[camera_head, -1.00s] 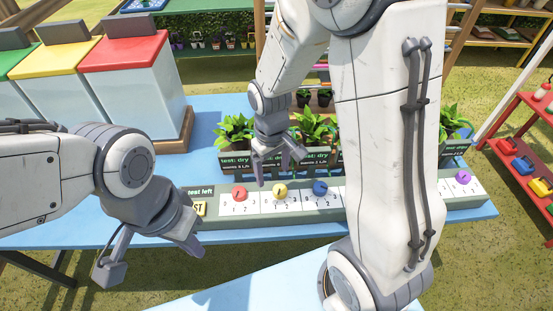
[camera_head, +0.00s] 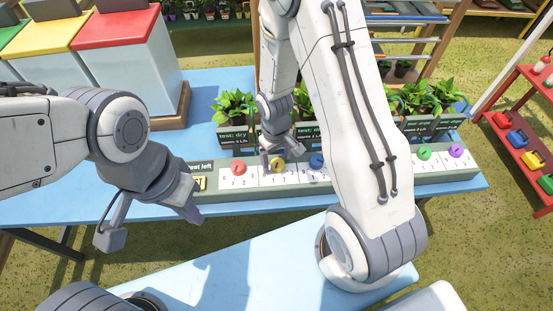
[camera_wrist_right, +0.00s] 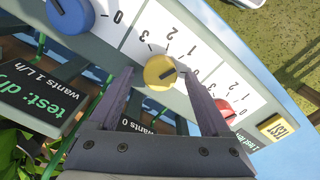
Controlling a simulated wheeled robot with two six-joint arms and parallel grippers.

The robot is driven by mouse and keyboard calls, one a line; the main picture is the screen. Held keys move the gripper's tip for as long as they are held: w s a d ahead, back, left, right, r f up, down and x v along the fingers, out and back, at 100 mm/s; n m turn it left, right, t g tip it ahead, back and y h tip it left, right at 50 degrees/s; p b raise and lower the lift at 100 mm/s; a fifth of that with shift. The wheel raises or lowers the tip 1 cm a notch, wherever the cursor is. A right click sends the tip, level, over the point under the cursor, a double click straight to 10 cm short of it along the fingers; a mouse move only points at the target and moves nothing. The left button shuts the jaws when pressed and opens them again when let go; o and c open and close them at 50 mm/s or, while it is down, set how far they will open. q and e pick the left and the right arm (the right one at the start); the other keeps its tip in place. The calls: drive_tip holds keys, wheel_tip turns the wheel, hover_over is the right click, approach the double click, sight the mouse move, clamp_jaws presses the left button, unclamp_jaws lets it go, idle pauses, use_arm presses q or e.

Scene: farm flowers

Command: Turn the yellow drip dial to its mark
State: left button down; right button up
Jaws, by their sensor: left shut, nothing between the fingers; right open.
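The yellow dial (camera_head: 277,163) sits on the grey control strip between the red and blue dials. In the right wrist view the yellow dial (camera_wrist_right: 159,72) shows a dark pointer line aimed right, toward the low-number side; its exact reading is unclear. Numbers 3, 2 and 1 stand on its white plate (camera_wrist_right: 170,32). My right gripper (camera_head: 287,172) is open at the yellow dial; in its wrist view the fingertips (camera_wrist_right: 159,76) stand either side of the dial, apart from it. My left gripper (camera_head: 150,222) is shut and empty, left of the strip.
A red dial (camera_head: 238,168) and a blue dial (camera_head: 317,160) flank the yellow one; green (camera_head: 424,153) and purple (camera_head: 456,150) dials are farther right. A yellow TEST button (camera_wrist_right: 277,127) is beyond the red dial. Labelled plant pots (camera_head: 237,134) stand behind the strip.

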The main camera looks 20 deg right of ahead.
drive_tip(key=shift+f, duration=0.1)
clamp_jaws()
drive_tip(key=shift+m, duration=0.3)
drive_tip(key=m+b, duration=0.1)
drive_tip(key=m, duration=0.1)
drive_tip(key=shift+m, duration=0.4)
drive_tip(key=shift+d+m+b, duration=0.1)
drive_tip(key=shift+m+b, duration=0.6)
drive_tip(key=shift+m, duration=1.5)
unclamp_jaws()
